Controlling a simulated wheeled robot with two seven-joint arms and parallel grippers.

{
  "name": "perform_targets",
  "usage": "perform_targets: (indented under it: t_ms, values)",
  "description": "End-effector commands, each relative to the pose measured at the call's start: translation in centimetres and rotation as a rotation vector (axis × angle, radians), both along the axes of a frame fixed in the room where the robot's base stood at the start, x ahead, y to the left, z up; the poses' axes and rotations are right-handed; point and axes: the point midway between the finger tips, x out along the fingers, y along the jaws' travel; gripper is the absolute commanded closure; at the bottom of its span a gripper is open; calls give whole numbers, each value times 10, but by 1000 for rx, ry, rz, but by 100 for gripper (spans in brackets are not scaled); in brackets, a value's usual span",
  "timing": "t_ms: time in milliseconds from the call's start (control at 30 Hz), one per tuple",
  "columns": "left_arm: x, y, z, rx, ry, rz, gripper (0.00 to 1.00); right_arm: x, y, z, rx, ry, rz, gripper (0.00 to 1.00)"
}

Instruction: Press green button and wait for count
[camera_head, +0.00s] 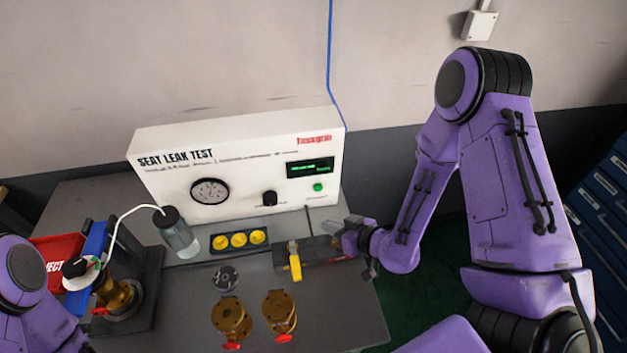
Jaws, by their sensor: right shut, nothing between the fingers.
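The green button (318,187) is on the right of the white seat leak test panel (240,195), below a dark display (310,167) with small green text that I cannot read. My right gripper (342,232) is shut and empty, in front of the panel's lower right corner. It is below and to the right of the button and apart from it. Part of my left arm shows at the lower left; its gripper is out of view.
A gauge (210,191) and black knob (270,198) are on the panel. A clear bottle (178,237), yellow caps in a tray (214,246), a fixture with a yellow handle (295,267) and brass valves (231,318) stand on the bench. A red bin (52,252) is left.

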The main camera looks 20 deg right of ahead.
Motion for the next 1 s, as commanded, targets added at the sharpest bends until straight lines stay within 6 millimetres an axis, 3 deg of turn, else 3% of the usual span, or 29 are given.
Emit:
perform_targets:
  t_ms: [367, 800, 1000]
  values:
    - [0, 0, 1, -1, 1, 0, 51, 8, -1, 0, 1, -2, 0, 100]
    - [0, 0, 4, 0, 0, 0, 51, 66, -17, -1, -1, -1, -1, 100]
    - [0, 0, 4, 0, 0, 0, 51, 82, -21, -1, 1, 0, 0, 100]
